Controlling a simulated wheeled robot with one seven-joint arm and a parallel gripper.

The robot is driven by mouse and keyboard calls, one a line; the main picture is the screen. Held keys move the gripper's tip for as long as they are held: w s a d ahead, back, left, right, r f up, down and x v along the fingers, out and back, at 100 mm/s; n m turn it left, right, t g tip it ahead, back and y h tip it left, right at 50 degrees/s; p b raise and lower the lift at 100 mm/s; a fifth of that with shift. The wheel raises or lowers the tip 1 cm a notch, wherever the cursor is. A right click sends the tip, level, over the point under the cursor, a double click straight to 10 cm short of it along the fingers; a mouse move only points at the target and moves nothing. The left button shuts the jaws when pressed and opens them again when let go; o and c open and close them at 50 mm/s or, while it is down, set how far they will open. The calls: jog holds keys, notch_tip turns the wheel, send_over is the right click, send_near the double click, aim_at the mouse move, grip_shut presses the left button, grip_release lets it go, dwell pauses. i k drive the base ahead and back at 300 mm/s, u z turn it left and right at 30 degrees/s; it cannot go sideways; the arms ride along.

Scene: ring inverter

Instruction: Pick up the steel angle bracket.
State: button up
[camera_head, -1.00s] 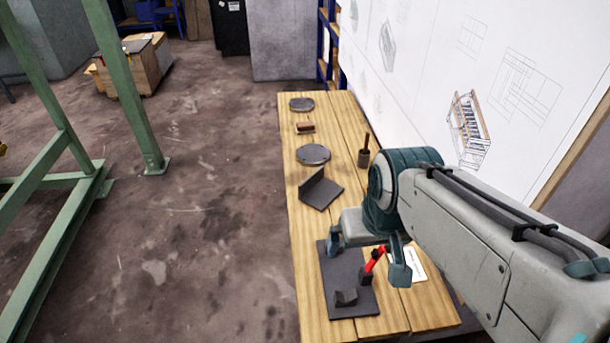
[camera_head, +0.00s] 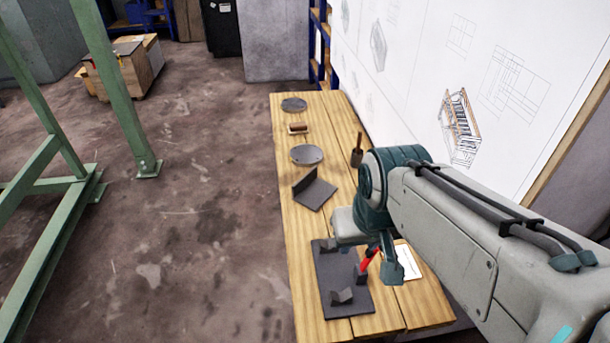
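The steel angle bracket (camera_head: 314,190) is a dark grey L-shaped plate on the wooden table. One leg lies flat and the other stands up along its left and far side. My gripper (camera_head: 382,262) is nearer to me and to the right of the bracket, over the right side of a dark fixture plate, apart from the bracket. One teal finger shows; the other is not clearly visible, so its opening cannot be told. Nothing shows held in it.
The dark fixture plate (camera_head: 335,297) on the near part of the table (camera_head: 300,248) carries small blocks and a red-handled clamp (camera_head: 369,261). Farther off are two round grey discs, a brown-topped brush (camera_head: 298,128) and a pot with a wooden handle (camera_head: 357,151). A white drawing board stands right.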

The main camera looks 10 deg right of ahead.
aim_at(311, 192)
jog(key=u, duration=2.1)
jog(key=i, duration=3.15)
jog(key=z, duration=4.05)
jog(key=i, duration=1.65)
jog(key=u, duration=0.05)
